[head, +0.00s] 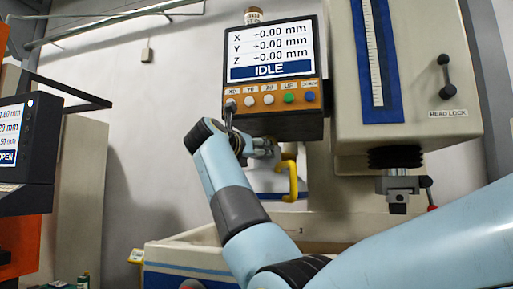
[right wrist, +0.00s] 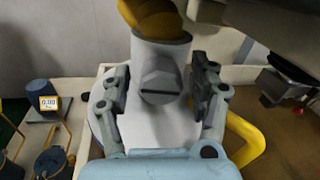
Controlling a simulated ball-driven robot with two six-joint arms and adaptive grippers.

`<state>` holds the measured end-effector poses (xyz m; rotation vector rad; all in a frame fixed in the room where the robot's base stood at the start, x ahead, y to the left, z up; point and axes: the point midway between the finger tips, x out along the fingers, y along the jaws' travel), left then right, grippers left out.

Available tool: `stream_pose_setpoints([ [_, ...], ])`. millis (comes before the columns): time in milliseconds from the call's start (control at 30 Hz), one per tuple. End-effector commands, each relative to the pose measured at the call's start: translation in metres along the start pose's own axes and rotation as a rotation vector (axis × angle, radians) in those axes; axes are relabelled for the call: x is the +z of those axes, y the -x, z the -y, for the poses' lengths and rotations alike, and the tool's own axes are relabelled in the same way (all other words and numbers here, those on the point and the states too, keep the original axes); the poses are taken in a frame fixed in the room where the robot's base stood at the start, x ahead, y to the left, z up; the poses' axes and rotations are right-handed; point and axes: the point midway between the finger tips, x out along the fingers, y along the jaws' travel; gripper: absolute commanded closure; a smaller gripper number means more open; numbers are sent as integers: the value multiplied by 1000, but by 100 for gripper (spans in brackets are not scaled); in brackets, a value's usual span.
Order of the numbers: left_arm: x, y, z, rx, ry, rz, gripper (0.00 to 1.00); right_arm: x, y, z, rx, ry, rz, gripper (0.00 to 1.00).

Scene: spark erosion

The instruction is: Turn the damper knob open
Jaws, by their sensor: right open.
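The damper knob (right wrist: 160,76) is grey with a dark slot lying about level across its face. It sits on a pale grey pipe piece (right wrist: 160,48) with an orange-yellow hose (right wrist: 152,16) on top. My right gripper (right wrist: 160,90) is open, one finger on each side of the knob. Gaps show between the fingers and the knob, though depth is hard to judge. In the head view my right gripper (head: 264,148) is below the button panel, and the knob cannot be made out there. My left gripper is not in view.
The readout box (head: 272,70) showing IDLE hangs just above my right gripper. The machine head (head: 408,70) and its tool holder (head: 397,185) are to the right. A yellow curved pipe (right wrist: 243,145) runs close beside the right finger. A white tank (head: 185,255) stands below.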

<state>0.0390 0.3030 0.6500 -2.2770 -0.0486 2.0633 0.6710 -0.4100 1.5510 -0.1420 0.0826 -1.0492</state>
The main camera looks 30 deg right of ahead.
Motion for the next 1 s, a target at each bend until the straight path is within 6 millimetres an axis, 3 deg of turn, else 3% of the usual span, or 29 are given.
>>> stream_pose_setpoints([
  [300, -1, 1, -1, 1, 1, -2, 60, -1, -4, 0, 0, 0, 0, 39],
  [733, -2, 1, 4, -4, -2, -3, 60, 0, -3, 0, 0, 1, 0, 95],
  [1000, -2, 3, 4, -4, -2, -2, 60, 0, -3, 0, 0, 27, 0, 96],
])
